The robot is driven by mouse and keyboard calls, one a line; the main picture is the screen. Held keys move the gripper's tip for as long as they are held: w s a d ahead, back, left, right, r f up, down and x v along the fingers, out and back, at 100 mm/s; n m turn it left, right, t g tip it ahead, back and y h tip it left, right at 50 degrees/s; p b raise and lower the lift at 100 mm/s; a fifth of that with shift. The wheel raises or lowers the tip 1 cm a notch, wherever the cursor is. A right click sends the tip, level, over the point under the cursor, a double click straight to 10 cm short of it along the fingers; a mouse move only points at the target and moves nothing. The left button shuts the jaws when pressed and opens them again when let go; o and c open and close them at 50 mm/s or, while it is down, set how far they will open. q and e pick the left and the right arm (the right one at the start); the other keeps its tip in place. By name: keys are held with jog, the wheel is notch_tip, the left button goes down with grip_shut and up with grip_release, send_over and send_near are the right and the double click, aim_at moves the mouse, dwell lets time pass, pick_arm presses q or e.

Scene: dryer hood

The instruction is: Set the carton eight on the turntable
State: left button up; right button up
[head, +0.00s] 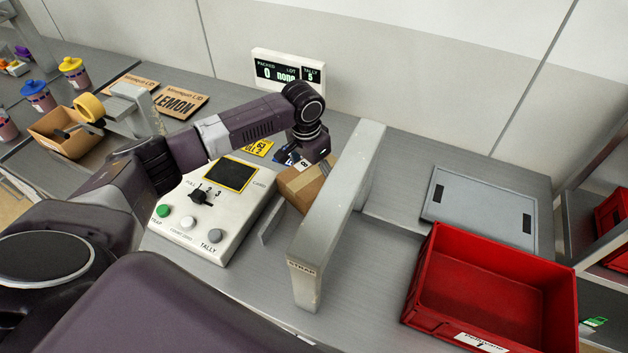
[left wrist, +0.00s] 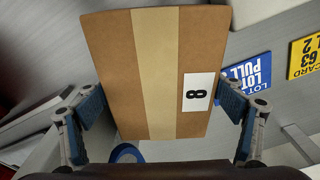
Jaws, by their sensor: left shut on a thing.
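The carton eight (head: 297,187) is a brown box with a tan tape stripe and a white label reading 8. My left gripper (head: 305,160) is shut on it, beside the grey strapping arch, which hides part of the carton in the head view. In the left wrist view the carton (left wrist: 110,70) sits between the two blue-padded fingers of my left gripper (left wrist: 163,105). I cannot tell whether the carton touches the surface below. I cannot identify a turntable for certain; a flat grey plate (head: 478,208) lies right of the arch. My right gripper is not in view.
The grey arch (head: 340,210) stands close to the carton. A white control box (head: 215,210) is to its left, and a red crate (head: 425,290) is at the lower right. A display (head: 289,72) stands at the back. Blue and yellow cards (left wrist: 304,57) lie beyond the carton.

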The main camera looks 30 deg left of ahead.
pick_arm(q)
jog(key=shift+w+r, duration=0.1)
jog(key=shift+r, duration=0.05)
jog(key=shift+r, duration=0.55)
notch_tip(320, 180, up, 18)
jog(key=b, duration=0.4)
notch_tip(320, 180, up, 6)
jog(key=r, duration=0.1)
send_over(315, 172)
jog(key=shift+r+p, duration=0.35)
jog(key=shift+r, duration=0.5)
jog(key=shift+a, duration=0.1)
